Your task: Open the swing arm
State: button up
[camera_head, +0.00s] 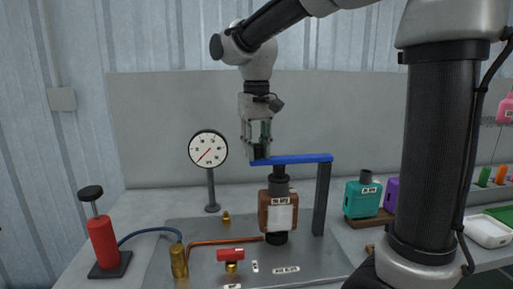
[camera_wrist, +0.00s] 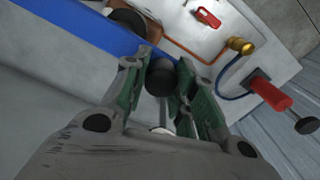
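The swing arm is a blue bar (camera_head: 300,159) on top of a dark upright post (camera_head: 321,198), reaching left over the brown muffler (camera_head: 278,212). The blue bar also crosses the upper left of the wrist view (camera_wrist: 82,27). A black round handle (camera_wrist: 160,79) is at the bar's free end. My gripper (camera_head: 259,150) points down at this end from above. In the wrist view, its green-padded fingers (camera_wrist: 163,72) stand on either side of the handle. Whether they press on it or leave a small gap is not clear.
A pressure gauge (camera_head: 208,149) on a stand is left of my gripper. A red hand pump (camera_head: 103,242) and a red valve (camera_head: 231,255) are at the front left. A teal muffler (camera_head: 363,199) and a purple one (camera_head: 392,195) stand to the right. The space above the bench is clear at left.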

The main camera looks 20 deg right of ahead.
grip_shut()
jog(key=w+d+m, duration=0.8)
jog(key=w+m, duration=0.1)
jog(key=w, duration=0.3)
jog(key=w+d+m, duration=0.3)
jog(key=d+m, duration=0.5)
jog(key=d, duration=0.5)
jog(key=shift+d, duration=0.3)
